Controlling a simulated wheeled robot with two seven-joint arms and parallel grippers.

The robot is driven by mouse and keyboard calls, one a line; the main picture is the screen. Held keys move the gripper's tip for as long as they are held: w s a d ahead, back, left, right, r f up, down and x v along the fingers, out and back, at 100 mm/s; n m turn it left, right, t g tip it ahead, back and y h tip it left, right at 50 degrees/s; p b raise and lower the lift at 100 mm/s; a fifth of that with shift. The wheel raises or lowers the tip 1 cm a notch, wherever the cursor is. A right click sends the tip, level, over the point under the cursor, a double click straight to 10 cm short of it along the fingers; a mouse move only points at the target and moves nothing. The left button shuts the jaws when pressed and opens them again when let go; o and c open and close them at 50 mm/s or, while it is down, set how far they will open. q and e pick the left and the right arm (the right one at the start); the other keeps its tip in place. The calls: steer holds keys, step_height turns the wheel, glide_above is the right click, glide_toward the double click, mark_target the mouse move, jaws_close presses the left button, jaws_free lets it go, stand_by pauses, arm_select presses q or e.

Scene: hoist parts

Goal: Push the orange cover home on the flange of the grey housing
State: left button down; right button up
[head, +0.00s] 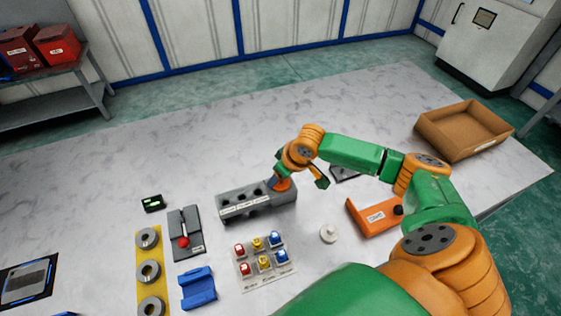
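A long grey block (240,207) with round holes and a white label lies on the table, left of centre; it looks like the grey housing. At its right end is a small orange piece (283,185), which may be the orange cover; I cannot tell whether it is seated. My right gripper (278,180) reaches down at that end, touching or very near the orange piece. Its fingers are small and partly hidden, so its opening does not show. A larger orange part (374,217) with a label and a black knob lies to the right. My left gripper is out of view.
A dark grey part (344,173) lies partly behind my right arm. A white round piece (328,233), a board of coloured switches (264,262), a blue cradle (198,288) and a yellow strip with rings (149,258) lie nearer. An open cardboard box (463,130) stands right. The table's far middle is clear.

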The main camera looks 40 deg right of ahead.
steer(key=shift+p, duration=0.3)
stand_by(0.5)
steer(key=o, duration=1.3)
steer(key=shift+o, duration=0.2)
step_height(320, 180, up, 7)
steer(key=p, duration=0.8)
steer(key=shift+s+f, duration=0.1)
steer(key=shift+f, duration=0.05)
